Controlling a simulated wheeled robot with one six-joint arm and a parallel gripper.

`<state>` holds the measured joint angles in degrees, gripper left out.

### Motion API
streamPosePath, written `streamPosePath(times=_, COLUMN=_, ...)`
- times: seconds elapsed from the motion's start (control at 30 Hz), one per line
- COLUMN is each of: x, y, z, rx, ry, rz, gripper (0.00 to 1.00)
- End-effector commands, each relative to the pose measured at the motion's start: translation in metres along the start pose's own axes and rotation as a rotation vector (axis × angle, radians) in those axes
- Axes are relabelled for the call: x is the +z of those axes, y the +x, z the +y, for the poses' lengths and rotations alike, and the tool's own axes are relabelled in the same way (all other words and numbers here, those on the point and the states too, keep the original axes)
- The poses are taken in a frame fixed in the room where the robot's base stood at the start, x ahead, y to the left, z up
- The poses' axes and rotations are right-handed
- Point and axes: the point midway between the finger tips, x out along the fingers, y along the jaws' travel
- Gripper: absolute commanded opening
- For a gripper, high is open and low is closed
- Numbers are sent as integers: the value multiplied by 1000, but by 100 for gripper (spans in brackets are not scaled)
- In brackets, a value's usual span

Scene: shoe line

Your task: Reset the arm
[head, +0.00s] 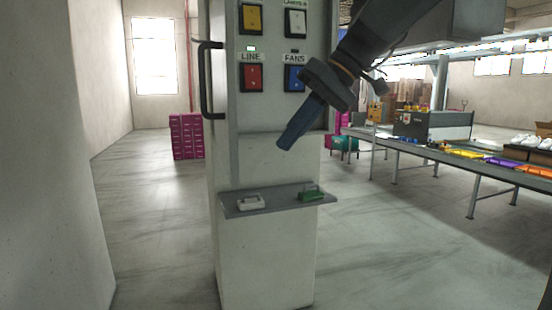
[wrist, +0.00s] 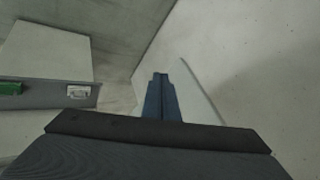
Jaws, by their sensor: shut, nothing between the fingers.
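My gripper (head: 287,141) hangs from my arm at the upper right in the head view, in front of the grey control cabinet. Its fingers are closed together, point down and left, and hold nothing. In the wrist view the shut fingers (wrist: 160,78) show at the middle, with a pale wall beyond and to the right. In the head view the gripper's tips are below the switches and above the cabinet's shelf, apart from both in the picture.
The cabinet (head: 268,245) carries yellow, white, red (head: 251,77) and blue (head: 294,78) switches. Its small shelf (head: 277,203) holds a white padlock-like item (head: 250,203) and a green one (head: 312,194). A conveyor (head: 400,150) stands right. Magenta boxes (head: 186,136) stand behind left.

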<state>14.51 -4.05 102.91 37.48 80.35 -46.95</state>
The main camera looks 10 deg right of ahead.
Motion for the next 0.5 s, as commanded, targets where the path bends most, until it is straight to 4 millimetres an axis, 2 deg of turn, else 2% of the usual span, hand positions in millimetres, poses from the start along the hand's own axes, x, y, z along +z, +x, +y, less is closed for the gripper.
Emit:
streamPosePath(times=0.1, x=1, y=-16, z=-2, rx=2, ry=0, rz=3, gripper=0)
streamPosePath(times=0.2, x=2, y=-24, z=-3, rx=1, ry=1, rz=2, gripper=0)
streamPosePath(times=0.3, x=6, y=-22, z=0, rx=7, ry=14, rz=-6, gripper=0)
streamPosePath(times=0.37, x=11, y=-11, z=7, rx=20, ry=42, rz=-21, gripper=0)
streamPosePath(times=0.47, x=30, y=24, z=28, rx=68, ry=126, rz=-64, gripper=0)
streamPosePath(times=0.5, x=42, y=43, z=38, rx=97, ry=169, rz=-87, gripper=0)
